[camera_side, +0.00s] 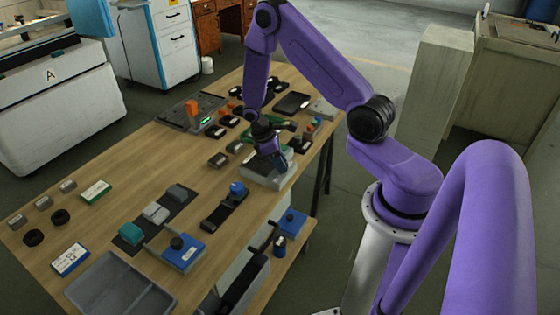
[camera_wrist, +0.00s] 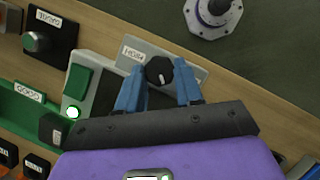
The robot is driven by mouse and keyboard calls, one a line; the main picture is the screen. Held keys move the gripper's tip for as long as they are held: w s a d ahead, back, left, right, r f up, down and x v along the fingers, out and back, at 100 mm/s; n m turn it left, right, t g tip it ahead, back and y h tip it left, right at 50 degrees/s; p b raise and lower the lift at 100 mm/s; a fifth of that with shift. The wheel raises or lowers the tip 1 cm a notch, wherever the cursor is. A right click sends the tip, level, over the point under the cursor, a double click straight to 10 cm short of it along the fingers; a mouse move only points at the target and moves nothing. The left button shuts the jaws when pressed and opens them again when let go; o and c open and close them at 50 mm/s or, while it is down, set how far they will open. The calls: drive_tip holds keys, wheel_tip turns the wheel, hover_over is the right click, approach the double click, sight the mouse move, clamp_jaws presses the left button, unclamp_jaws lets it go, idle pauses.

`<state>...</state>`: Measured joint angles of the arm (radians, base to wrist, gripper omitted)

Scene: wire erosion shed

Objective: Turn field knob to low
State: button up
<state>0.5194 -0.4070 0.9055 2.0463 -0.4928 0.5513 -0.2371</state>
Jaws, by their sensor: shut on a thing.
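The black knob (camera_wrist: 160,70) sits on a grey panel in the wrist view, with a small pale mark on its top. A white label reading HIGH (camera_wrist: 133,54), upside down, is on the panel beside it. The low end is not readable. My gripper (camera_wrist: 160,88) has its blue fingers on either side of the knob, shut on it. In the side view my gripper (camera_side: 272,160) reaches down to a light grey box (camera_side: 270,181) near the table's right edge. The knob is hidden there by the gripper.
A green button (camera_wrist: 76,80) and a lit lamp (camera_wrist: 72,112) are close left of the fingers. A box with a labelled knob (camera_wrist: 37,42) stands farther left. The wooden table (camera_side: 130,170) holds many small devices around the grey box. A grey tray (camera_side: 97,292) lies at the front.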

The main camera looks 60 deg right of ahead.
drive_tip(key=shift+w+n, duration=0.1)
drive_tip(key=shift+n, duration=0.2)
drive_tip(key=o, duration=1)
drive_tip(key=shift+o, duration=0.2)
